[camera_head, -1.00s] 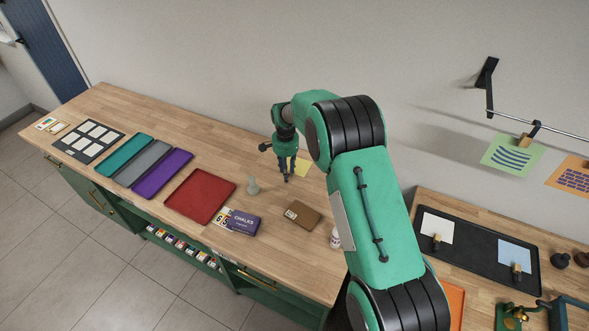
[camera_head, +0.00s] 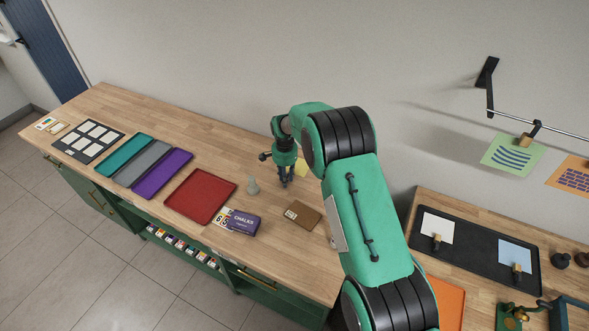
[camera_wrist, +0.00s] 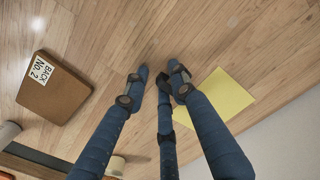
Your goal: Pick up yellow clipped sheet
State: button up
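The yellow sheet (camera_head: 302,168) lies on the wooden worktop near the wall, partly hidden behind my arm in the head view. In the wrist view the yellow sheet (camera_wrist: 225,98) lies right of centre, partly covered by a finger. No clip can be made out on it. My gripper (camera_head: 284,183) points down over the worktop, left of and nearer the front than the sheet. In the wrist view my gripper's (camera_wrist: 158,78) fingertips are apart with bare wood between them. It is open and holds nothing.
The wall closes off the back. A black tray (camera_head: 470,245) with clipped sheets is on the right bench.

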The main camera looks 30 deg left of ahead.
jog(key=shift+c, duration=0.2)
grip_shut()
jog(key=shift+r, duration=0.2)
jog(key=shift+r, duration=1.35)
jog(key=shift+s+d+r, duration=0.1)
jog(key=shift+r, duration=0.2)
jog(key=s+d, duration=0.3)
jog(key=s, duration=0.1)
jog(key=s+d+r, duration=0.1)
jog(key=s+d, duration=0.6)
jog(key=shift+s+d+r, duration=0.15)
jog(key=shift+s+r, duration=0.05)
jog(key=shift+s, duration=0.2)
